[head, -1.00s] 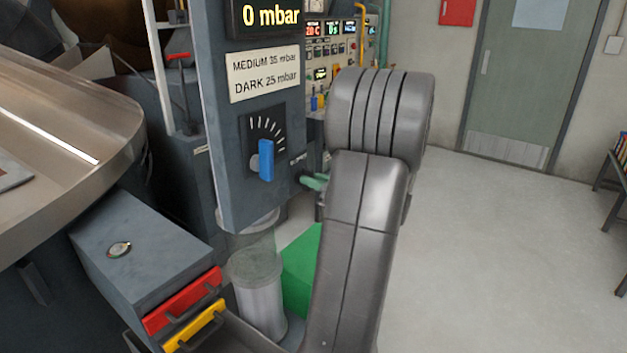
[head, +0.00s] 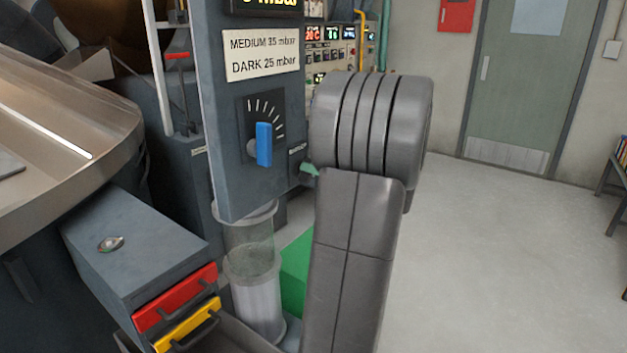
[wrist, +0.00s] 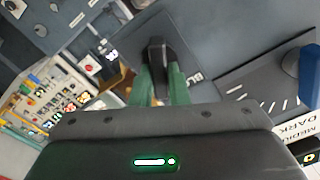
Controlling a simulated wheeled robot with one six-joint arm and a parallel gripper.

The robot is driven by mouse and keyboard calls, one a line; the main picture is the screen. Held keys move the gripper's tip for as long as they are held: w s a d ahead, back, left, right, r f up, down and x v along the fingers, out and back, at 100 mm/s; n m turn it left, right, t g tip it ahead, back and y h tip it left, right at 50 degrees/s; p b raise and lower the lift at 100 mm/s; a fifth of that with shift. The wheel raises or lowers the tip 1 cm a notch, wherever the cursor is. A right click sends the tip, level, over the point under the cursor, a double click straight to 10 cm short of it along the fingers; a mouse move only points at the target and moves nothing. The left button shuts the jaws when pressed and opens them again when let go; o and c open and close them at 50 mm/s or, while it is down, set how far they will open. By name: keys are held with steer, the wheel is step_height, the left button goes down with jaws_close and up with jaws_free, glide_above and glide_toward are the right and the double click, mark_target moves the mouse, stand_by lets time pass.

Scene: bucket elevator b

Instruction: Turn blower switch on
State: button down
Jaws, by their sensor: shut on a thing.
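The blower switch (wrist: 156,54) is a dark lever on the grey panel in the wrist view. My gripper (wrist: 160,75) has green fingers, which are closed on the lever from both sides. In the head view a bit of a green finger (head: 309,170) shows at the panel's right side. My grey arm hides the rest of the gripper there, and the switch cannot be made out.
A blue dial knob (head: 264,145) is on the panel front, left of my gripper, below a pressure sign (head: 262,54). A clear cylinder (head: 250,250) stands below the panel. Red (head: 175,298) and yellow (head: 187,325) drawers are at lower left. Floor at right is clear.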

steer(key=m, duration=1.1)
steer(key=shift+w+d+f+m, duration=0.1)
steer(key=shift+f+m, duration=0.15)
steer(key=shift+m, duration=0.15)
stand_by(0.3)
steer(key=c, duration=1.4)
jaws_free()
steer(key=shift+d, duration=0.1)
steer(key=b+v, duration=0.1)
steer(key=v, duration=1.2)
steer(key=shift+s+d, duration=0.25)
